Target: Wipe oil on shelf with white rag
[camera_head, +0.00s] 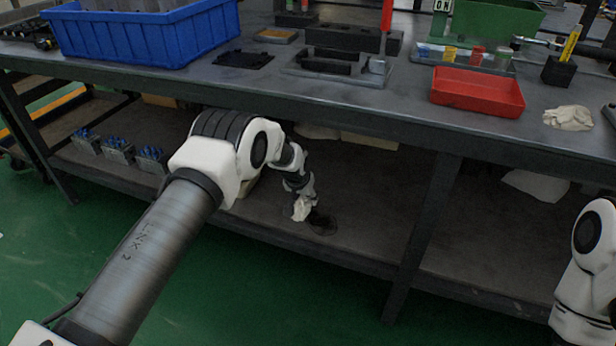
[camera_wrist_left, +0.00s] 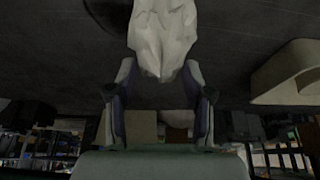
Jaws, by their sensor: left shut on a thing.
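My left arm reaches from the left under the tabletop to the lower shelf (camera_head: 275,215). My left gripper (camera_head: 302,198) is shut on a white rag (camera_head: 302,211) and holds it at the shelf surface. In the left wrist view, the crumpled rag (camera_wrist_left: 162,40) hangs between the two fingers of my left gripper (camera_wrist_left: 160,75). A dark round oil patch (camera_head: 321,222) lies on the shelf just right of the rag. It also shows partly in the left wrist view (camera_wrist_left: 108,12), beside the rag. My right gripper is out of view; only part of my right arm shows at the right edge.
The tabletop edge and a table leg (camera_head: 425,235) bound the shelf opening. Several blue-topped valve blocks (camera_head: 118,150) stand at the shelf's left. The tabletop holds a blue bin (camera_head: 145,38), a red tray (camera_head: 478,92) and another pale rag (camera_head: 568,117). Shelf right of the oil is clear up to the leg.

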